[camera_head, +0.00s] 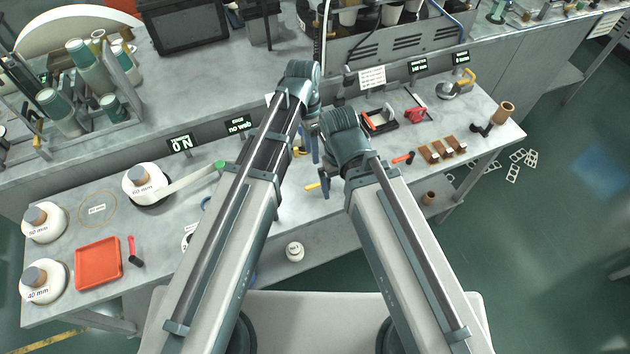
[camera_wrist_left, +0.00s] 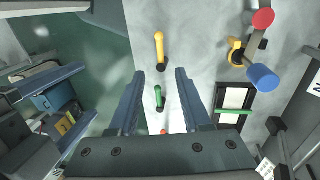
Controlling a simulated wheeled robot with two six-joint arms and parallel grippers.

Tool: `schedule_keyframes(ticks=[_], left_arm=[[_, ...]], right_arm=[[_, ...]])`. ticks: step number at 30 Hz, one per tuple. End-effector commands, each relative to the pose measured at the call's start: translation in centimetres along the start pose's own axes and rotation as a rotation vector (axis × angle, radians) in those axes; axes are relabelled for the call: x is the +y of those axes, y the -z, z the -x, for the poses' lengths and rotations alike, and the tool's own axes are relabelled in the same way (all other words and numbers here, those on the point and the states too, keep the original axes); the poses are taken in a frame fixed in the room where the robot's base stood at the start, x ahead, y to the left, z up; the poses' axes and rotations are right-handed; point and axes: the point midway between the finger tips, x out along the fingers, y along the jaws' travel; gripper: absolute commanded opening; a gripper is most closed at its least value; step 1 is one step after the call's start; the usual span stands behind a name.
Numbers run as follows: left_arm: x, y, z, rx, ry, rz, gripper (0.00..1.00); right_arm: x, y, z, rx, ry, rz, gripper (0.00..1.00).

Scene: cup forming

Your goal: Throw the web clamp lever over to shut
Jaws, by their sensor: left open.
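I cannot tell for certain that this is the web clamp lever.
A "no web" sign (camera_head: 239,124) and an "ON" sign (camera_head: 181,143) stand behind the bench. A red tray (camera_head: 98,262) and white weights (camera_head: 44,222) are at the left. Wooden blocks (camera_head: 441,151) stand at the right. My two arms cover the bench middle.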

Motion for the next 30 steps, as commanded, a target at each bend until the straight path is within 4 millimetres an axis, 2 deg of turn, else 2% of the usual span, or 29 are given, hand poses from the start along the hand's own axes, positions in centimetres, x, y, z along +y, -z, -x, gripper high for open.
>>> schedule_keyframes(ticks=[1,21,25,30], left_arm=[[-0.1,0.0,-1.1,0.0,0.0,0.0,0.48],[-0.1,0.0,-10.6,0.0,0.001,0.0,0.48],[-0.1,0.0,-11.8,0.0,0.001,0.001,0.48],[0.0,0.0,-12.2,0.0,0.0,0.001,0.48]], right_arm=[[-0.1,0.1,-1.1,0.0,0.0,0.001,1.0],[-1.0,0.6,-10.3,0.0,0.0,-0.001,1.0],[-1.1,0.7,-11.5,0.0,0.0,-0.001,1.0],[-1.1,0.7,-11.9,0.0,0.0,-0.001,1.0]])
